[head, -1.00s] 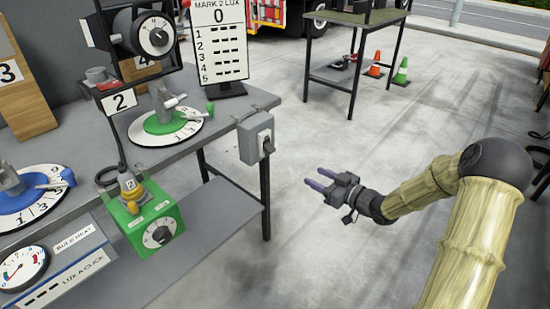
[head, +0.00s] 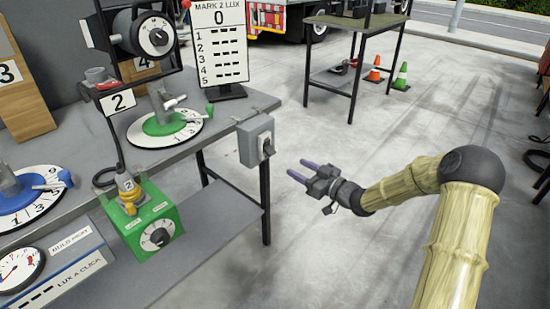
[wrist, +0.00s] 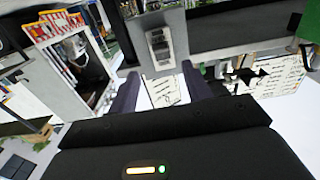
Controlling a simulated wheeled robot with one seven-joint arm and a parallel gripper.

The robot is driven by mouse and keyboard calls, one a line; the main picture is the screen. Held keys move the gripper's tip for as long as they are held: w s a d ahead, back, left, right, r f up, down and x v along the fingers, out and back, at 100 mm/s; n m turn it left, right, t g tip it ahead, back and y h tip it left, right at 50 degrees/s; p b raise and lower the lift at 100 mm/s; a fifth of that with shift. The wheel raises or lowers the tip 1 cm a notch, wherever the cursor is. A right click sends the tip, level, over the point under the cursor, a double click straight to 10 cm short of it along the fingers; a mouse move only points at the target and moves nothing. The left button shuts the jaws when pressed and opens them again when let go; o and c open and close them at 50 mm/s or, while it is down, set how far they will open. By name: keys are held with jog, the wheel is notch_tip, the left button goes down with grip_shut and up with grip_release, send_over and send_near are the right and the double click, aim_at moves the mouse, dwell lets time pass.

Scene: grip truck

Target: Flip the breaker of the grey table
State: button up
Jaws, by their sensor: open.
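The breaker is a grey box (head: 255,142) on the front right corner of the grey table (head: 232,118), with a dark lever (head: 268,149) on its right side. In the head view I cannot tell for sure which way the lever is thrown. My gripper (head: 296,169) is open and empty, to the right of the box and slightly lower in the picture, apart from it. Its two purple fingers point left towards the box. In the wrist view the fingers (wrist: 161,92) are spread, with a grey box (wrist: 160,48) that looks like the breaker beyond them.
On the table stand a green dial plate (head: 168,128), a blue dial plate (head: 30,200) and a score board (head: 218,45). A green box (head: 146,222) sits below the edge. A second table (head: 352,22) and cones (head: 402,75) stand behind. The floor around my arm is clear.

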aim_at(269, 151)
jog(key=b+x, duration=0.1)
jog(key=x, duration=0.9)
jog(key=shift+w+a+b, duration=0.25)
jog(key=shift+b, duration=0.15)
jog(key=c, duration=1)
